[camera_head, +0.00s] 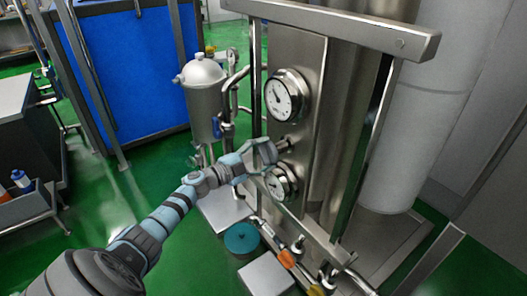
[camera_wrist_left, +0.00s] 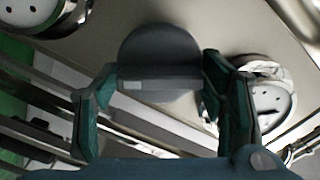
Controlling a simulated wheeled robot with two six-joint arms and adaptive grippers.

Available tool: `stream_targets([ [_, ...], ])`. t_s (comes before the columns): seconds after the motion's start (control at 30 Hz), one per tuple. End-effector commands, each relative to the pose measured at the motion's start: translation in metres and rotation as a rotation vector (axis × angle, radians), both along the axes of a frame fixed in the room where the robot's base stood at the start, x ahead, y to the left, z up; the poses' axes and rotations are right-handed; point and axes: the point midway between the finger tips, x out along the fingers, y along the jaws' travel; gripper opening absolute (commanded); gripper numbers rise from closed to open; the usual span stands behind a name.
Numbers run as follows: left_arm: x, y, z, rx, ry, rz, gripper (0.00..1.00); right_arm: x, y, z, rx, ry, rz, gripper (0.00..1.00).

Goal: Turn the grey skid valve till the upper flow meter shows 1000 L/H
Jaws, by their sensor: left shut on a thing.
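The grey skid valve (camera_wrist_left: 160,50) is a round dark knob on the steel panel (camera_head: 309,65). My left gripper (camera_wrist_left: 160,78) is shut on it, with one finger on each side of the knob. In the head view the left gripper (camera_head: 260,157) reaches the panel between two round dials, and it partly hides the valve. The upper flow meter (camera_head: 281,98) has a white face and a steel rim above the gripper. Its reading is too small to tell. The lower meter (camera_head: 278,186) is just below the gripper. My right gripper is not in view.
A steel top beam (camera_head: 340,24) crosses above the panel. A steel filter pot (camera_head: 203,95) stands left of it. Below are a teal round object (camera_head: 241,238) and pipes with orange parts (camera_head: 286,258). Green floor (camera_head: 120,190) lies open to the left.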

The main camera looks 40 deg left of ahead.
Motion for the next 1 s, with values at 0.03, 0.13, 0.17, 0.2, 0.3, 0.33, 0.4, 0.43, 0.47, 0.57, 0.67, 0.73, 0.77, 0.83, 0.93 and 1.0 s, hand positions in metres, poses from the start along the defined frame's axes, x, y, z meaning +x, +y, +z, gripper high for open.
stream_targets([
  [0.03,0.0,0.0,0.0,0.001,-0.002,0.0,0.36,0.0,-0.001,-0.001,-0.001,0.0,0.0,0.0],
  [0.13,0.0,0.0,0.0,0.002,-0.002,0.0,0.77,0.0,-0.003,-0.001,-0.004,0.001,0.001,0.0],
  [0.17,0.0,0.0,0.0,0.002,-0.001,0.001,0.77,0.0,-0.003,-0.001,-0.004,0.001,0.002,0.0],
  [0.2,0.0,0.0,0.0,0.002,-0.001,0.001,0.77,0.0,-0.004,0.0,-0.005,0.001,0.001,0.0],
  [0.3,0.0,0.0,0.0,0.003,-0.002,0.001,0.77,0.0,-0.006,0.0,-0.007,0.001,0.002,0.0],
  [0.33,0.0,0.0,0.0,0.003,-0.002,0.001,0.77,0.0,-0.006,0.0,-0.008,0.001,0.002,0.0],
  [0.4,0.0,0.0,0.0,0.003,-0.002,0.001,0.77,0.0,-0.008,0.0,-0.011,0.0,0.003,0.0],
  [0.43,-0.001,0.001,0.0,0.003,0.0,0.001,0.77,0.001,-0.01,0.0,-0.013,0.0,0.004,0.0],
  [0.47,-0.002,0.001,0.0,0.004,-0.001,0.001,0.77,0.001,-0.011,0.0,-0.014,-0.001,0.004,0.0],
  [0.57,-0.012,0.005,-0.001,0.006,0.001,0.002,0.77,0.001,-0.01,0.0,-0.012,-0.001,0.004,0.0],
  [0.67,-0.035,0.011,-0.002,0.008,0.005,-0.001,0.77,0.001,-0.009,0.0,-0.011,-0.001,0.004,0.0],
  [0.73,-0.055,0.017,-0.002,0.008,0.006,-0.002,0.77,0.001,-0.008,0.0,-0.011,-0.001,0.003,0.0],
  [0.77,-0.063,0.018,-0.003,0.008,0.009,-0.004,0.77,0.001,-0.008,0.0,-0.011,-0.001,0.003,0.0],
  [0.83,-0.079,0.023,-0.002,0.009,0.006,-0.004,0.77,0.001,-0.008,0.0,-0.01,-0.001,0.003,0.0],
  [0.93,-0.098,0.029,-0.003,0.008,0.007,-0.005,0.77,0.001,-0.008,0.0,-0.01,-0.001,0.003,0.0],
  [1.0,-0.107,0.031,-0.002,0.008,0.004,-0.005,0.77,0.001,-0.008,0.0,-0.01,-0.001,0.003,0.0],
])
